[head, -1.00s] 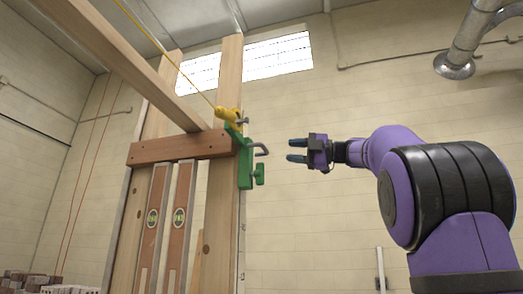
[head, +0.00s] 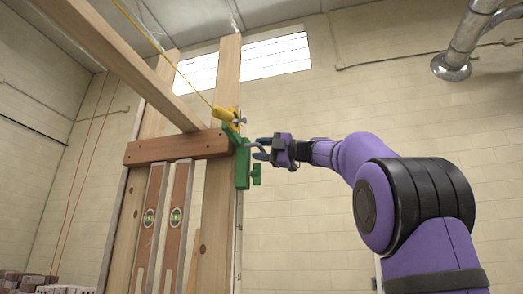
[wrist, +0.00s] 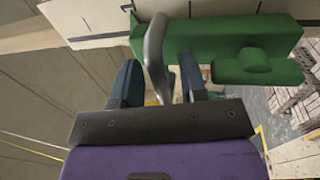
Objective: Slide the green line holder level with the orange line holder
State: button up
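The green line holder (head: 243,165) is clamped on the right edge of the upright wooden post, with a green knob low on its right side. Its bent grey metal rod sticks out to the right. In the wrist view the green holder (wrist: 230,38) lies across the top, and the grey rod (wrist: 155,50) stands between my fingers. My gripper (head: 262,148) is at the rod, with its fingers apart on either side. In the wrist view my gripper (wrist: 160,72) is open; contact with the rod cannot be told. I see no clearly orange line holder.
A yellow line block (head: 228,115) with a taut yellow line sits above the green holder. A wooden crosspiece (head: 178,147) and two spirit levels (head: 174,218) are left of it. A long beam (head: 115,60) slants across the upper left.

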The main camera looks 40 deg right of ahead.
grip_shut()
jog(key=shift+f, duration=0.15)
notch_tip(320, 180, down, 13)
dwell(0.4)
jog(key=shift+o, duration=0.2)
grip_release()
jog(key=shift+s+d, duration=0.1)
